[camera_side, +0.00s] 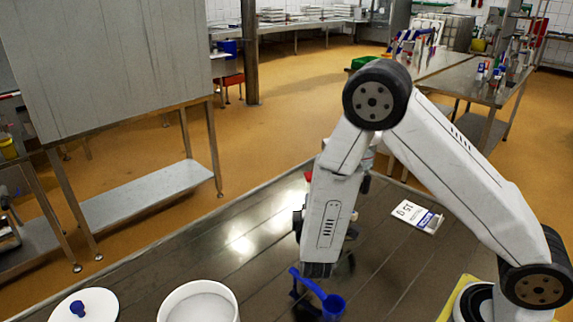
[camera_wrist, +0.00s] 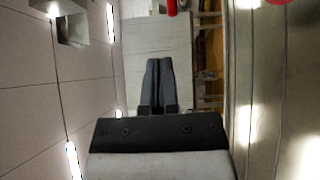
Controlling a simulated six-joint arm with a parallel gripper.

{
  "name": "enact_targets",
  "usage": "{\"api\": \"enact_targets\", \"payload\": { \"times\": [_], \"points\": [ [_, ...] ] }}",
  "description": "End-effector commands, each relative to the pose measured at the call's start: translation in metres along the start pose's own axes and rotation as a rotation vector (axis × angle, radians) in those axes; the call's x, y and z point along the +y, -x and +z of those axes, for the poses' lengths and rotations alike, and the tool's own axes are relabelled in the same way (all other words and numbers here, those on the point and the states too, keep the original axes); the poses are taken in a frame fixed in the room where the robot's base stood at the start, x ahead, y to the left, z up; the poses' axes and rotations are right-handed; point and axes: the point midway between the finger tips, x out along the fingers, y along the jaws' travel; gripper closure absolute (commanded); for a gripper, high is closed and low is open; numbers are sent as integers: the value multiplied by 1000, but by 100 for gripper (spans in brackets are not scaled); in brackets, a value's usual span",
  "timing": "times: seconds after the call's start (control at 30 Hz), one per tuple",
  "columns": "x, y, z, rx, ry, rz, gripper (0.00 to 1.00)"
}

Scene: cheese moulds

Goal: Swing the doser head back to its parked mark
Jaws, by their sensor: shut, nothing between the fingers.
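My gripper (camera_wrist: 159,64) shows in the wrist view with its two dark fingers side by side, tips together and nothing between them. In the side view the gripper is mostly hidden by my arm, and its fingertips cannot be made out. I cannot clearly identify the doser head or its parked mark. Whether these belong to the doser is unclear.
On the dark slatted table (camera_side: 255,235), a blue scoop (camera_side: 332,304) lies below my forearm. A white tub (camera_side: 198,303) and a white lid with a blue knob (camera_side: 78,308) stand at the front left. A printed card (camera_side: 417,216) lies right of my forearm. The table's left part is clear.

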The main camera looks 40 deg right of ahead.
Motion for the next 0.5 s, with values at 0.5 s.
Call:
{"api": "enact_targets", "payload": {
  "times": [0.5],
  "points": [
    [-4, -9, 9, -623, 10, 16, 100]
  ]
}}
